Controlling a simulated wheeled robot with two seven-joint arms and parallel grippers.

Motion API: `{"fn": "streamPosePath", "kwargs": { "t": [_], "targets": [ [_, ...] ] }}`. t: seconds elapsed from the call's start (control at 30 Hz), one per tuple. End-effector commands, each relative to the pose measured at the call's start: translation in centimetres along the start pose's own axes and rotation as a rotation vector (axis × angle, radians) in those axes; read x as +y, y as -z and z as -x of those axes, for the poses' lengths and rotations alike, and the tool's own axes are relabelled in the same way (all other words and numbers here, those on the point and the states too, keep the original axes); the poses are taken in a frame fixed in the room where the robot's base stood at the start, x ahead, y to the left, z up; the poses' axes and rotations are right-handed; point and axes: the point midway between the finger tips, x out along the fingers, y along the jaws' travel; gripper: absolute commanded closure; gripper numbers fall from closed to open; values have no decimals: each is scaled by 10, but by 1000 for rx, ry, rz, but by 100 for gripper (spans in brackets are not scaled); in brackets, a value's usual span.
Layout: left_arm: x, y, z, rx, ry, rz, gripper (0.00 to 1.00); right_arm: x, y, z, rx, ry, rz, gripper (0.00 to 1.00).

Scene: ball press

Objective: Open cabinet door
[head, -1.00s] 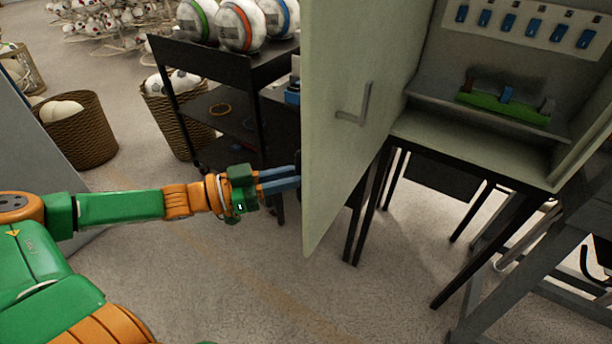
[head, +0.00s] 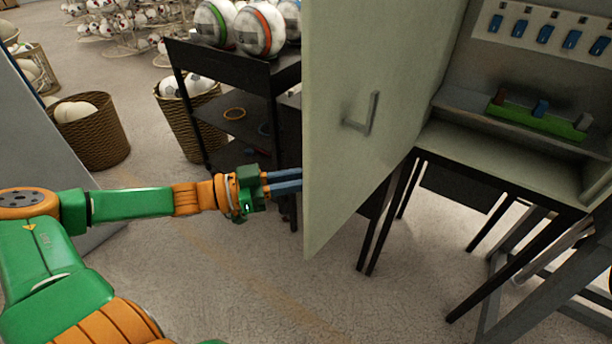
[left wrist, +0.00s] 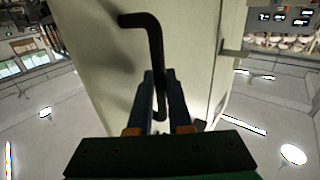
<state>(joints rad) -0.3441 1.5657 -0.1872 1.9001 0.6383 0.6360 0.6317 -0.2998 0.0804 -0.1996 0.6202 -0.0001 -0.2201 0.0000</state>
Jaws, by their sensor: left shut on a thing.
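The cabinet door (head: 340,180) is pale green and stands swung open from the cabinet (head: 480,150), with the interior in view. A grey bent handle (head: 368,115) is on the door face toward the cabinet in the head view. In the left wrist view a dark bent handle (left wrist: 155,50) is on the door (left wrist: 95,45). My left gripper (left wrist: 160,90) is shut on this dark handle, its fingers on either side of it. In the head view my left gripper (head: 298,180) is at the door's outer edge, its fingertips partly hidden behind the door. My right gripper is not in view.
A dark shelf cart (head: 240,75) with balls on top stands behind the door. Wicker baskets with balls (head: 92,138) stand at the left. A row of blue switches (head: 545,35) and a green strip (head: 537,122) are inside the cabinet. The floor (head: 250,280) in front is clear.

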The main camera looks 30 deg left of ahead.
Motion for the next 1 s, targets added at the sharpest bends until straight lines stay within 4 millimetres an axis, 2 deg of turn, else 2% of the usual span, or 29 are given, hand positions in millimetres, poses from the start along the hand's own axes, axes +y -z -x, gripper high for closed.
{"fn": "streamPosePath", "kwargs": {
  "t": [0.07, 0.1, 0.2, 0.43, 0.53, 0.63, 0.73, 0.87, 1.0],
  "targets": [
    [0, -2, 0, -4, 1, 1, 100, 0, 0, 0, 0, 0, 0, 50],
    [0, -2, 0, -5, 1, 1, 77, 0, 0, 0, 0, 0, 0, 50],
    [0, -1, 0, -4, 1, 1, 53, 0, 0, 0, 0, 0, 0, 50],
    [0, -1, 0, -2, 0, 0, 53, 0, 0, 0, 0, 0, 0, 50],
    [-1, 4, 5, -5, 2, 3, 53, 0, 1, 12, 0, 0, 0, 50],
    [-1, 11, 21, -7, 4, 6, 53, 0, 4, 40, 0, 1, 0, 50],
    [-1, 8, 44, -10, 3, 5, 53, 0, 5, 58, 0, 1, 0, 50],
    [-1, 2, 65, -7, 2, 2, 53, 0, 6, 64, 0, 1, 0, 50],
    [-1, -1, 72, -3, 1, 1, 53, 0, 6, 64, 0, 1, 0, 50]
  ]
}}
